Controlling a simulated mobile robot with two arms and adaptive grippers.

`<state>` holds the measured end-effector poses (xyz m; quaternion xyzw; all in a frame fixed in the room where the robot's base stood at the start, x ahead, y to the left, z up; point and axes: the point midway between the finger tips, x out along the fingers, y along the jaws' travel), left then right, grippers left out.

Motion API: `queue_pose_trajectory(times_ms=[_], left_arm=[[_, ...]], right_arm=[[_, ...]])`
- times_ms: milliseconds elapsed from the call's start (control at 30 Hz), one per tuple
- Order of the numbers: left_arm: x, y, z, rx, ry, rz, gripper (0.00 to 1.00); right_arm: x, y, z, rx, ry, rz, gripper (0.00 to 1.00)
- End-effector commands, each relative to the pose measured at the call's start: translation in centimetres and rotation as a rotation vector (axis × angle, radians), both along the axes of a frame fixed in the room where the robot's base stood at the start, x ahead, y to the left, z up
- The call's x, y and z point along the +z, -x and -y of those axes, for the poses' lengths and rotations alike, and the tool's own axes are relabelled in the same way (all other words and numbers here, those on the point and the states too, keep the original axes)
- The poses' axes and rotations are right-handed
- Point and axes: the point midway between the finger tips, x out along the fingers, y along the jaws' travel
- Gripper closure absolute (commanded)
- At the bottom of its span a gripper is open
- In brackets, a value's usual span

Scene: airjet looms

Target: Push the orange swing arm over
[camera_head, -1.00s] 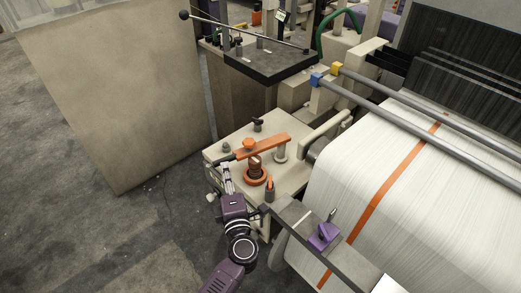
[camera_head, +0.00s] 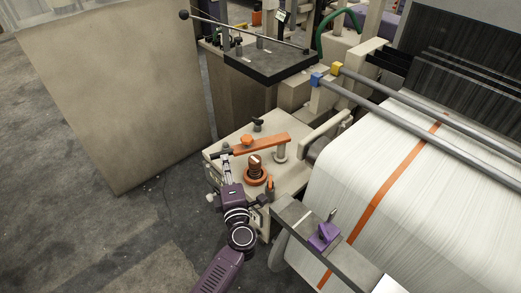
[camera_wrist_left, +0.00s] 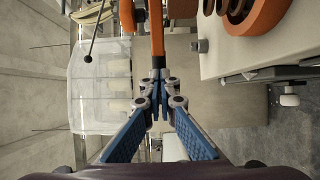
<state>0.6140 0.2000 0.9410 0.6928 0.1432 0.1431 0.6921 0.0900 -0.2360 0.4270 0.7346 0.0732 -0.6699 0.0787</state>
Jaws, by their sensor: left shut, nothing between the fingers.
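The orange swing arm (camera_head: 265,144) is a flat bar above the beige machine housing, with an orange knob (camera_head: 247,140) near its left end and a grey post (camera_head: 281,152) under its right part. My left gripper (camera_head: 226,156) is shut and empty beside the bar's left end. In the left wrist view the bar (camera_wrist_left: 157,28) runs down from the top to just ahead of the shut blue-padded fingers (camera_wrist_left: 158,80). I cannot tell whether they touch. My right gripper is not in view.
An orange ringed knob (camera_head: 256,170) and a small orange-topped peg (camera_head: 270,188) stand on the housing (camera_head: 293,178), close to my left gripper. A beige cabinet (camera_head: 115,100) is at the left. White cloth (camera_head: 400,200) fills the right. Floor between is clear.

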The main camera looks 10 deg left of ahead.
Motion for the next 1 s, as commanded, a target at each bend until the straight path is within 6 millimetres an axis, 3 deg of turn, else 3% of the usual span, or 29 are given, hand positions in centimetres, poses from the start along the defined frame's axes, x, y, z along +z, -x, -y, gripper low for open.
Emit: queue_pose_trajectory(times_ms=[1000], left_arm=[[0.0,-3.0,-0.8,0.0,0.001,0.001,1.0]], right_arm=[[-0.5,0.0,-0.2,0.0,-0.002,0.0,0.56]])
